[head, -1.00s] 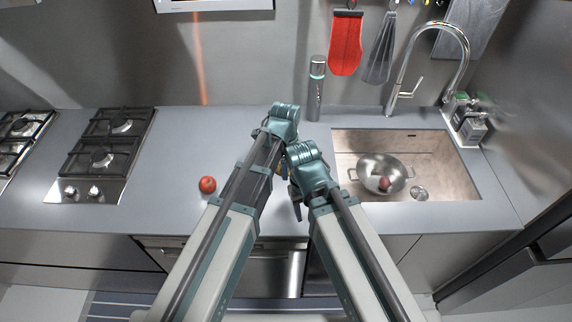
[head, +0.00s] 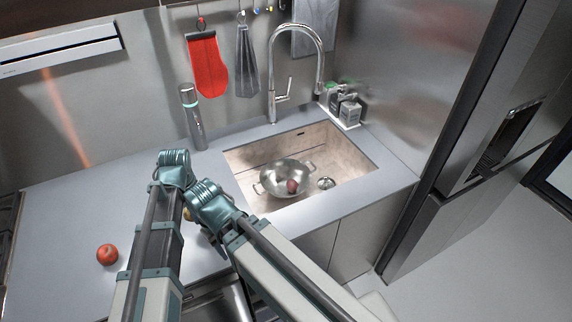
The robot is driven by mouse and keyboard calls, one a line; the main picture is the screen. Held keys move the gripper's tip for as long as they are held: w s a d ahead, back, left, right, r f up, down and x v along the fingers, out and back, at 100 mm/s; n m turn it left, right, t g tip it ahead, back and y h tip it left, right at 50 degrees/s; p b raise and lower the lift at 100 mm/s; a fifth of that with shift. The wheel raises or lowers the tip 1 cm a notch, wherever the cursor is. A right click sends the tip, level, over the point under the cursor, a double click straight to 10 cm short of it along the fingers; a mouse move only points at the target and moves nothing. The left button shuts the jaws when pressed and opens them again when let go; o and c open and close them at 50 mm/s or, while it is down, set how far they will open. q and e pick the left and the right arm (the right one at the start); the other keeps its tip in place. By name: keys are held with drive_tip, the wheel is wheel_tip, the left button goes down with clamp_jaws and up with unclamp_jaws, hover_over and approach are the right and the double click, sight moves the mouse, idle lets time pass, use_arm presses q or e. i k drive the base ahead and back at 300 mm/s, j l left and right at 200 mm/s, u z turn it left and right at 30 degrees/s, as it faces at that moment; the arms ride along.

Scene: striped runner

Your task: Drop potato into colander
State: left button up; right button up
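The steel colander (head: 272,185) stands in the sink (head: 345,165). One dark red roundish item (head: 292,186) lies in it; I cannot tell whether it is a potato. A small yellowish-brown patch (head: 187,213) shows between my two arms above the counter; most of it is hidden, so I cannot tell what it is or whether it is held. My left gripper (head: 183,208) is mostly hidden behind its own arm. My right gripper (head: 212,240) is mostly hidden under its wrist, left of the sink. The finger gaps of both are out of sight.
A red tomato-like item (head: 107,254) sits on the grey counter (head: 70,220) left of my arms. A tall faucet (head: 318,65) rises behind the sink. A cylinder (head: 192,115) stands at the back wall, and bottles (head: 345,108) stand at the sink's back right corner.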

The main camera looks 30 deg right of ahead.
sight(280, 187)
drive_tip(key=l+z, duration=0.35)
drive_tip(key=l, duration=0.3)
drive_tip(key=l+z, duration=0.35)
drive_tip(key=l, duration=0.25)
drive_tip(key=i+l+z, duration=0.3)
drive_tip(key=l, duration=0.3)
drive_tip(key=k+l, duration=0.05)
drive_tip(key=k, duration=0.05)
